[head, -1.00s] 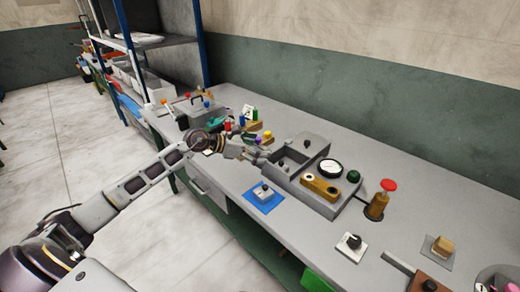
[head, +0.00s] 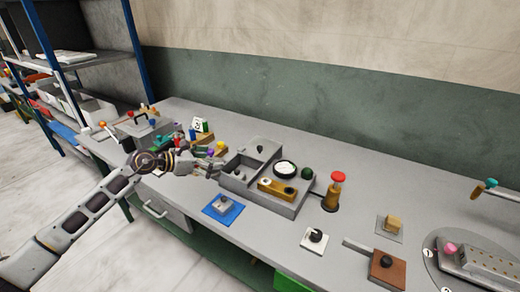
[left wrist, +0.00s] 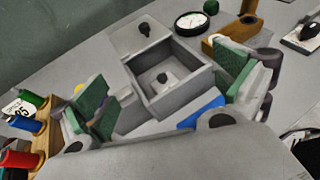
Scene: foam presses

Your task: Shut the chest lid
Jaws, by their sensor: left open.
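The grey chest (head: 238,182) is open on the bench in the head view. Its lid (head: 262,149), a grey plate with a dark knob, is raised at the back. My left gripper (head: 215,171) is at the chest's left side in the head view. Its green-padded fingers (left wrist: 168,84) are apart and empty in the wrist view, with the box between and beyond them. My right gripper is not in view.
A round dial (head: 285,169), a yellow-brown block (head: 277,188) and a red-topped post (head: 333,191) stand right of the chest. A blue pad (head: 223,209) lies in front. Several coloured pegs crowd the bench to the left. A shelf rack (head: 85,60) stands further left.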

